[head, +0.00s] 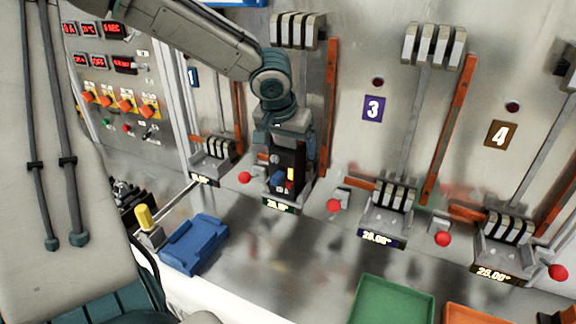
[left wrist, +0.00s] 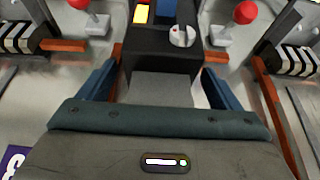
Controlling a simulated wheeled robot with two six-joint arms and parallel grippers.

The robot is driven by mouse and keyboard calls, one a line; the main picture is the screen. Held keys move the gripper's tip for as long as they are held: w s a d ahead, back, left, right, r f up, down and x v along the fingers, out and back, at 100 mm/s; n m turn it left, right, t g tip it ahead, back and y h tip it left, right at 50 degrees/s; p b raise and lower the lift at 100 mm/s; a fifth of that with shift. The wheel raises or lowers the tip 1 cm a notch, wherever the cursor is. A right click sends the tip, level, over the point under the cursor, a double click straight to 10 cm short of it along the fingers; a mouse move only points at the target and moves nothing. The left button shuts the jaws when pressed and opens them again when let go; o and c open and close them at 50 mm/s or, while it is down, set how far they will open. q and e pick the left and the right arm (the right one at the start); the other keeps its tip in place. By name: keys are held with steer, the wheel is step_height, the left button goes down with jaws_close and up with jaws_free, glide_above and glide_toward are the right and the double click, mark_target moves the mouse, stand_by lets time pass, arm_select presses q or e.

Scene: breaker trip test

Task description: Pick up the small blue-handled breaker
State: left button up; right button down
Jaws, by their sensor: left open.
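The breaker (head: 286,158) is a small black box with a blue handle and a yellow label, upright in the second bay of the panel. In the left wrist view the black box (left wrist: 160,45) shows at the top middle, with a grey knob on its face. My left gripper (left wrist: 160,72) is open, with one blue finger on each side of the box's near end. I see a gap on each side and cannot tell whether either finger touches. In the head view my left gripper (head: 285,130) reaches down over the breaker's top. My right gripper is out of view.
Red-knobbed levers (head: 334,206) stand between the bays. Orange-brown bars (head: 331,105) rise along the panel. A blue tray (head: 194,244) lies at the front left beside a yellow-topped lever (head: 144,217). A green tray (head: 392,302) lies at the front right.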

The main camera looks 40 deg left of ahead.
arm_select(q)
steer(key=shift+s, duration=0.15)
steer(key=shift+c, duration=0.3)
steer(key=shift+r, duration=0.1)
steer(key=c, duration=1.8)
jaws_close()
steer(key=shift+r, duration=0.1)
